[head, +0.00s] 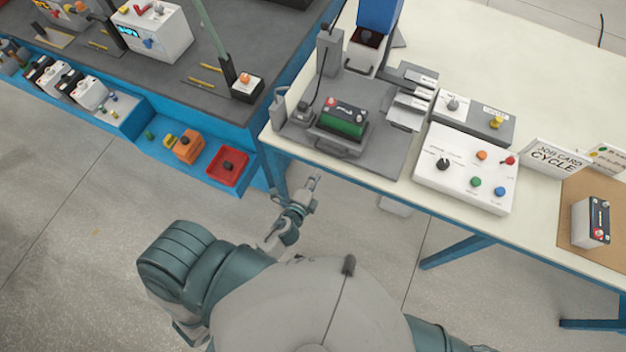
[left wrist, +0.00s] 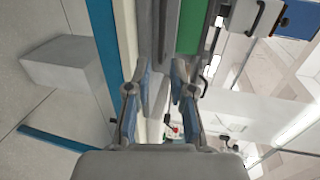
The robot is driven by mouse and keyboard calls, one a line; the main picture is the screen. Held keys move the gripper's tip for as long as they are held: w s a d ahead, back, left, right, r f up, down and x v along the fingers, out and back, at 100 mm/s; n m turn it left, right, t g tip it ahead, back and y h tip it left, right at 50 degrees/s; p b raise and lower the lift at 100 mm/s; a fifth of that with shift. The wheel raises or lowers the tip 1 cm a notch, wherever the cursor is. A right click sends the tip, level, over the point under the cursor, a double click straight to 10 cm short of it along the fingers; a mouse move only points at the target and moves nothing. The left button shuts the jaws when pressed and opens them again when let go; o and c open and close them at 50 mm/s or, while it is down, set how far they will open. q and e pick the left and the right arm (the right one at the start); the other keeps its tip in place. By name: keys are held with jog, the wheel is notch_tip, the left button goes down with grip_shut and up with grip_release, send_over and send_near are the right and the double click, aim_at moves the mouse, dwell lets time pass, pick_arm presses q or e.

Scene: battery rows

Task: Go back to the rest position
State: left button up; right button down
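My left gripper (head: 312,183) is below and just in front of the near edge of the white table (head: 480,85), under the grey fixture (head: 385,150). In the left wrist view its two fingers (left wrist: 158,68) stand apart, with nothing visible between them. A green battery (head: 342,122) with a dark top sits in the fixture, and its green side also shows in the left wrist view (left wrist: 193,25). The gripper is apart from the battery. My right gripper is out of view; only part of my right arm shows at the bottom edge.
A control box (head: 465,170) with coloured buttons stands on the table. A grey battery (head: 590,222) stands on a brown mat (head: 572,192) at the right. A blue bench (head: 165,150) at the left holds a red bin (head: 228,166). Bare floor lies between bench and table.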

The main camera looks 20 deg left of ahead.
pick_arm(q)
jog(key=shift+v, duration=0.95)
jog(key=shift+w, duration=0.1)
jog(key=s+a+f+n+g, duration=0.1)
jog(key=s+f+n+g, duration=0.3)
jog(key=f, duration=1)
jog(key=s+a+f+n+g, duration=0.1)
jog(key=s+f+n+g, duration=0.15)
jog(key=s+f, duration=0.75)
jog(key=s+a+f+n+g, duration=0.2)
jog(key=s+f+n+g, duration=0.2)
jog(key=s+f, duration=0.6)
jog(key=s+a+f+n+g, duration=0.3)
jog(key=s+f+n+g, duration=0.1)
jog(key=s+f, duration=0.6)
jog(key=shift+s+a+f+n+y, duration=0.2)
jog(key=shift+s+a+n+y, duration=0.1)
jog(key=shift+s+n, duration=0.45)
